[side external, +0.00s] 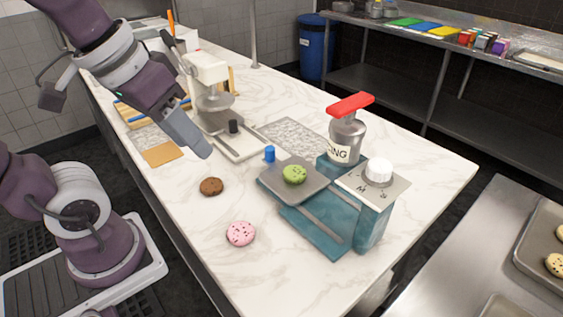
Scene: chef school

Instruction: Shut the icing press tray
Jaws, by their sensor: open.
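The icing press (372,217) is a teal machine near the right end of the marble counter. It has a white dial, a canister (345,140) labelled as icing and a red lever (350,105) on top. Its grey tray (275,184) sticks out to the left, slid away from the canister along the teal base, and carries a green-topped cookie (294,174). A small blue knob (269,153) stands at the tray's far edge. My gripper (206,152) is above the counter, left of the tray and apart from it. Its fingertips are hard to make out separately.
A brown cookie (211,187) and a pink cookie (241,233) lie on the counter left of and in front of the tray. A cream mixer-like machine (207,85) stands behind my gripper. A tan board (165,154) lies at left. The front counter is clear.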

